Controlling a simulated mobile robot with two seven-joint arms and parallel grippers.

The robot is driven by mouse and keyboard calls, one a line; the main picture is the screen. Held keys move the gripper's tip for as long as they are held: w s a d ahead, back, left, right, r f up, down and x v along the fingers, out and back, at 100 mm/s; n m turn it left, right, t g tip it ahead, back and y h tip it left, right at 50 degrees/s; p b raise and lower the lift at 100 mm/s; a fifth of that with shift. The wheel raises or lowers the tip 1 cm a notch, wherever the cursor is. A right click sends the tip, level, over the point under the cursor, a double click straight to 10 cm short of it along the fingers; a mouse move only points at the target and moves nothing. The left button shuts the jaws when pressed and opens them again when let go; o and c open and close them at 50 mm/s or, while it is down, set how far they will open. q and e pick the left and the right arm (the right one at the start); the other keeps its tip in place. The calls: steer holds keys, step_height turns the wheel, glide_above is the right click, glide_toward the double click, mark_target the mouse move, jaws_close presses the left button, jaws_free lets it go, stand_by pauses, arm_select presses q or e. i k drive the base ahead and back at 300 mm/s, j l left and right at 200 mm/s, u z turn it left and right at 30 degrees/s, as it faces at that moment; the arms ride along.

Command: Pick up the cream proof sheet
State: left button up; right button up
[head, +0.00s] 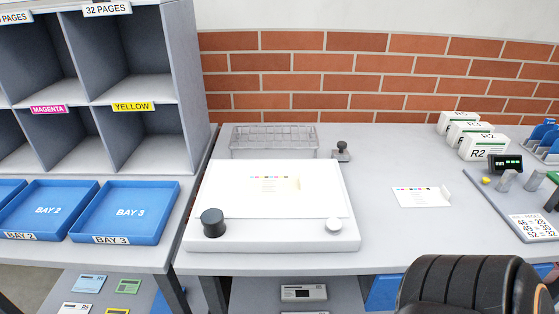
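A small pale cream sheet (285,186) with a row of coloured patches lies flat on the white sheet (308,206) on the white light table (275,239). Its edges are faint against the white. A second small, whiter card (421,197) with similar coloured patches lies on the grey bench to the right. Neither of my grippers shows in the head view. A black ribbed part of my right arm shows at the lower right; its gripper is out of the picture.
A dark round knob (212,222) and a white knob (334,226) stand on the light table's front. Behind are a clear rack (273,139) and a small stand (342,152). White boxes (485,146) and instruments crowd the right. Blue trays (125,211) and cubbies are left.

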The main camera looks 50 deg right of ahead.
mark_target(255, 185)
steer(key=z, duration=1.45)
